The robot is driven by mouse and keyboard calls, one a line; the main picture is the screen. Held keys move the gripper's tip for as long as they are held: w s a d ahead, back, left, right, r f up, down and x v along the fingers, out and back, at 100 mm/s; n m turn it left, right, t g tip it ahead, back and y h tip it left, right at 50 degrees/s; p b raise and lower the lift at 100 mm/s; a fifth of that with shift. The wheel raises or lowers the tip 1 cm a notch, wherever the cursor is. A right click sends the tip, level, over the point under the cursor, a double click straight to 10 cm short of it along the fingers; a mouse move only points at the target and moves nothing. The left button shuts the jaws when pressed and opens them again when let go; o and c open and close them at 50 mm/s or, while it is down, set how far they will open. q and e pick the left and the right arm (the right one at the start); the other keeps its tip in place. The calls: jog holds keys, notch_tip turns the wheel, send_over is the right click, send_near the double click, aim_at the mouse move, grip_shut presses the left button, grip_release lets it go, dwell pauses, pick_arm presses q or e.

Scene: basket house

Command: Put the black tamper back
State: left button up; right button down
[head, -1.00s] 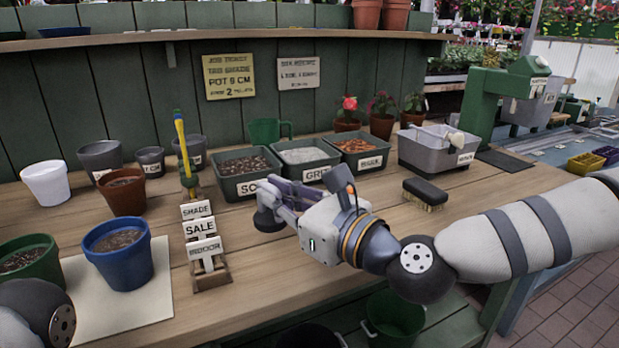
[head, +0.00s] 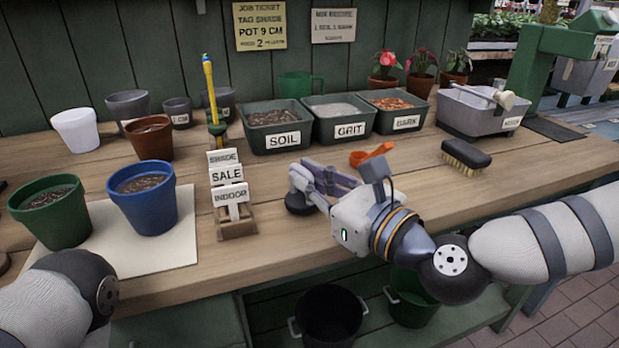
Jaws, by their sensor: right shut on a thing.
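My right gripper (head: 300,185) is shut on the black tamper, over the front part of the wooden bench (head: 290,255). The tamper's dark round base (head: 300,204) shows just below the fingertips; the fingers cover much of the rest. I cannot tell whether the base touches the bench. My left arm shows at the lower left, but its gripper is out of view.
A tag holder (head: 237,226) with signs stands left of the right gripper. Soil (head: 275,140), grit (head: 345,133) and bark (head: 405,122) bins stand behind it. An orange object (head: 371,154) and a brush (head: 465,158) lie to the right. Blue (head: 150,210) and green (head: 55,228) pots stand left.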

jog(key=shift+f+b, duration=0.3)
jog(key=shift+f, duration=0.3)
jog(key=c, duration=1.6)
grip_release()
